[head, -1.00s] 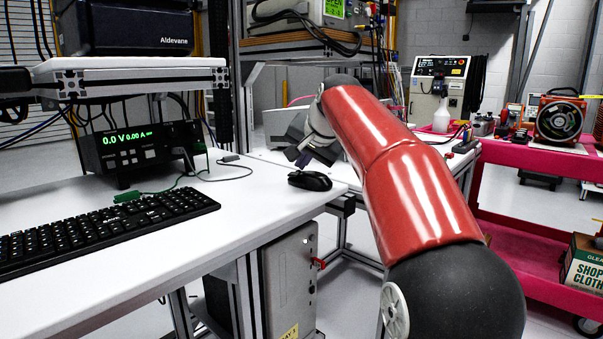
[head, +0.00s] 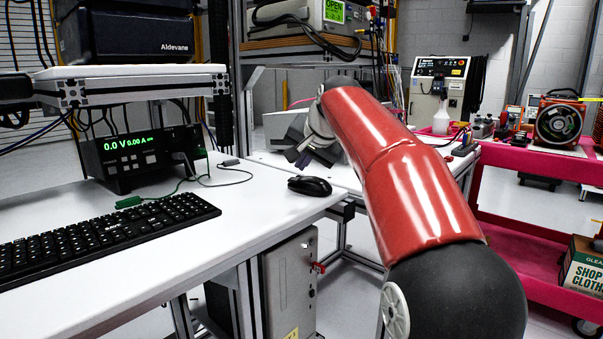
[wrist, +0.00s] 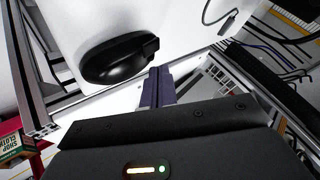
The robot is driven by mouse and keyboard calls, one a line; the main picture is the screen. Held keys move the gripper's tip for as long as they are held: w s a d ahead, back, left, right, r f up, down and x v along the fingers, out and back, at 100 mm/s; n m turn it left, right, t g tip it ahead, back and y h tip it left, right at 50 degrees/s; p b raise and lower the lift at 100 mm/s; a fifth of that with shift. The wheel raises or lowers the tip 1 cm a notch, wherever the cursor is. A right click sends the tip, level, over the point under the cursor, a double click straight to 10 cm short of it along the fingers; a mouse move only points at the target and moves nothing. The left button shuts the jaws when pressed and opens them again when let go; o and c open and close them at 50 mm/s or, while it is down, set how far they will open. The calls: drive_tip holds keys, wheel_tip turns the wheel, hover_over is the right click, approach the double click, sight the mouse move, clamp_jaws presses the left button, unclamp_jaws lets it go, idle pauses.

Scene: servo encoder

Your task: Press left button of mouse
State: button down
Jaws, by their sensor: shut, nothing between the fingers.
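The black mouse (head: 310,186) lies near the right end of the white table, to the right of the keyboard. In the wrist view the mouse (wrist: 115,60) is at upper left, past the gripper body. My gripper (head: 301,158) is shut and empty, with its fingertips above and just behind the mouse in the head view. In the wrist view the closed fingers of my gripper (wrist: 158,78) point beside the mouse, close to its right end. A gap between fingers and mouse shows in the head view.
The black keyboard (head: 105,238) lies on the white table (head: 215,222) at left. A power supply (head: 140,155) with green and grey leads stands behind it. A metal frame post (head: 237,90) and shelf rise behind the table. A red cart (head: 540,225) is at right.

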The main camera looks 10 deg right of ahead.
drive_tip(key=shift+r, duration=0.1)
wheel_tip(320, 180, up, 3)
drive_tip(key=p, duration=0.3)
drive_tip(key=shift+r+p, duration=0.35)
drive_tip(key=shift+r, duration=0.6)
drive_tip(key=s+f+n+g, duration=0.1)
drive_tip(key=s+f+n, duration=0.1)
drive_tip(key=s+f, duration=0.6)
drive_tip(key=s+f+n+g+h, duration=0.1)
drive_tip(key=s+f+n, duration=0.1)
drive_tip(key=s+f, duration=0.7)
drive_tip(key=s+f+n+g+h, duration=0.1)
drive_tip(key=s+f, duration=0.7)
drive_tip(key=s, duration=1.1)
drive_tip(key=shift+s+f+n, duration=0.35)
drive_tip(key=shift+n, duration=0.45)
